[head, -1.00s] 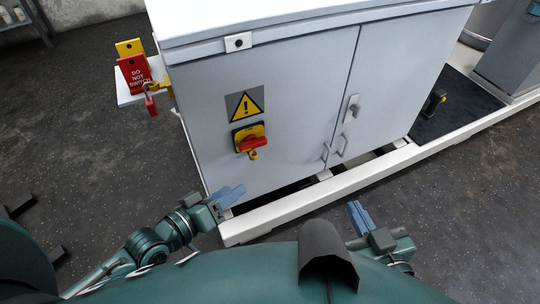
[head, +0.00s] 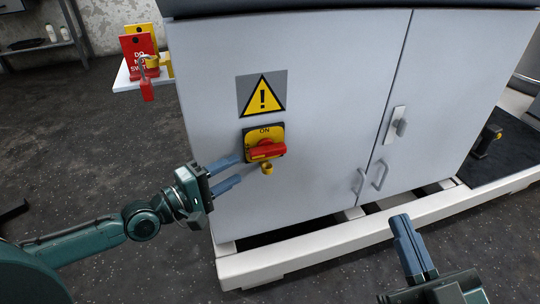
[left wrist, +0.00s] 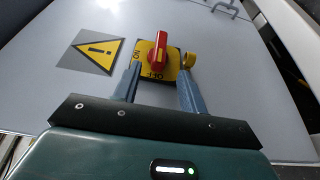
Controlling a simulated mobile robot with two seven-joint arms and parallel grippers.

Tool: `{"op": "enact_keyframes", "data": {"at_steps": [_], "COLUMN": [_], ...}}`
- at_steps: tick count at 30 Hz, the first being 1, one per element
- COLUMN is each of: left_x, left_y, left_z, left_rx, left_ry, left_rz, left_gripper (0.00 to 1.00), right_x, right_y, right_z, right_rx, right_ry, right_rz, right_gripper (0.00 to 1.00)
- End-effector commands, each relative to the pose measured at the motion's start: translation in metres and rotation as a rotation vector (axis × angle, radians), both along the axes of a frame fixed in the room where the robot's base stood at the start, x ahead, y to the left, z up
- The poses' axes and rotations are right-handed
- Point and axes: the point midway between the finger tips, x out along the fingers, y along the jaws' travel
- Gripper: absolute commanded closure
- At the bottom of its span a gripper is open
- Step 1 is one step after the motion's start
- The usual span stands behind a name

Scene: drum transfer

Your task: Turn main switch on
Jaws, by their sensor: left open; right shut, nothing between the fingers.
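The main switch is a red rotary handle (head: 267,150) on a yellow plate (head: 250,133) marked ON at its top, mounted on the cabinet door. In the head view the handle lies roughly level across the plate. A small yellow ring part (head: 267,168) sits just below it. My left gripper (head: 241,171) is open and empty, just left of the switch, its fingers pointing at it. In the left wrist view the red handle (left wrist: 158,50) shows ahead, between and beyond the open fingers (left wrist: 160,88). My right gripper (head: 408,232) is shut and empty, low at the right.
The grey cabinet (head: 320,90) stands on a white base frame (head: 330,243). A yellow warning sign (head: 262,96) is above the switch. A side shelf (head: 124,80) holds red and yellow tags (head: 140,57) and a red padlock (head: 146,88). Door handles (head: 379,175) are at the right.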

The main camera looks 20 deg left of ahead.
Motion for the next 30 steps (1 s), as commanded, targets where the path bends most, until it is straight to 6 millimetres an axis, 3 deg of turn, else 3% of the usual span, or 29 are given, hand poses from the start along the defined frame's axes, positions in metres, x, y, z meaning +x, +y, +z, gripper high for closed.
{"op": "enact_keyframes", "data": {"at_steps": [15, 21, 30], "left_x": [0.077, 0.090, 0.091], "left_y": [-0.052, -0.061, -0.062], "left_z": [0.000, 0.000, 0.000], "left_rx": [-0.001, 0.002, 0.003], "left_ry": [-0.004, -0.001, -0.001], "left_rz": [-0.002, -0.002, -0.002], "left_gripper": [0.58, 0.58, 0.58], "right_x": [0.002, 0.002, 0.003], "right_y": [-0.001, -0.001, -0.001], "right_z": [0.003, 0.005, 0.010], "right_rx": [-0.003, -0.004, -0.005], "right_ry": [-0.032, -0.049, -0.068], "right_rz": [-0.001, -0.002, -0.001], "right_gripper": [1.00, 1.00, 1.00]}}
